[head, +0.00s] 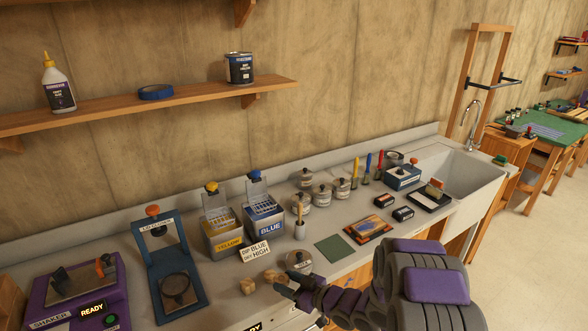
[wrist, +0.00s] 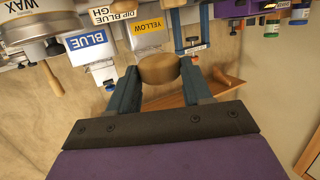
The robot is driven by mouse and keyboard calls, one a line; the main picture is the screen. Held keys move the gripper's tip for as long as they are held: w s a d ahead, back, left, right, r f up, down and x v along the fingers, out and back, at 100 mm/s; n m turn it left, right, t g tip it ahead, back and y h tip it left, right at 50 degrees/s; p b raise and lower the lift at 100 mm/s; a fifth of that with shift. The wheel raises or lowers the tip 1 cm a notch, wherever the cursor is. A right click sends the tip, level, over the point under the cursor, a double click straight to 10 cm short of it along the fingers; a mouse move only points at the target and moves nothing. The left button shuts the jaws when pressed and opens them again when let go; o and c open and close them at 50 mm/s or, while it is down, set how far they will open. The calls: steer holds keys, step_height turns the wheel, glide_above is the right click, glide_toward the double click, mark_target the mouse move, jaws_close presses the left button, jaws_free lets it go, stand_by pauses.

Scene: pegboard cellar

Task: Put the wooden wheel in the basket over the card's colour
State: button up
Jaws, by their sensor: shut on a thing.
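My gripper (wrist: 162,88) is shut on the wooden wheel (wrist: 159,69), a round light-brown piece held between its two fingers in the wrist view. In the head view my gripper (head: 291,284) is low over the bench front, and its grip is hard to make out. A white card (head: 254,250) reads "DIP BLUE" and "HIGH"; a word between is unclear. It leans before the blue tank (head: 268,230), whose basket (head: 259,190) has a blue knob. The yellow tank (head: 228,243) stands left of it, its basket (head: 216,203) under a yellow knob.
A blue press frame (head: 162,255) and purple shaker (head: 75,290) stand further left. Lidded tins (head: 322,194), a brush cup (head: 299,230) and a green mat (head: 335,247) are to the right.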

steer(key=w+d+r+m+t+h, duration=0.1)
steer(key=d+r+m+t+h, duration=0.2)
steer(key=d+r, duration=0.5)
steer(key=d+r+m+t+h, duration=0.3)
steer(key=d+r, duration=0.5)
steer(key=r, duration=0.6)
steer(key=shift+w+d+r+m+h, duration=0.4)
steer(key=shift+m+h, duration=0.4)
steer(key=shift+h, duration=0.3)
steer(key=shift+f, duration=0.1)
steer(key=a+f+n+g+y, duration=0.2)
steer(key=a+f, duration=0.3)
steer(key=f, duration=0.2)
steer(key=a+f+n+g+y, duration=0.1)
steer(key=a+f+n+y, duration=0.1)
steer(key=a+f, duration=0.3)
steer(key=s+a+f+n+g+y, duration=0.1)
steer(key=a+f, duration=0.4)
steer(key=f, duration=0.5)
steer(key=shift+s+a+n+g+y, duration=0.1)
steer(key=shift+a+n+g+y, duration=0.1)
steer(key=shift+n+g+y, duration=0.35)
steer(key=shift+a+n+g+y, duration=0.15)
steer(key=shift+n+g+y, duration=0.1)
steer(key=shift+n+y, duration=0.45)
steer(key=s+a+f+n+g+y, duration=0.2)
steer(key=s+a+f, duration=0.3)
steer(key=shift+a+g, duration=0.3)
steer(key=shift+g, duration=0.1)
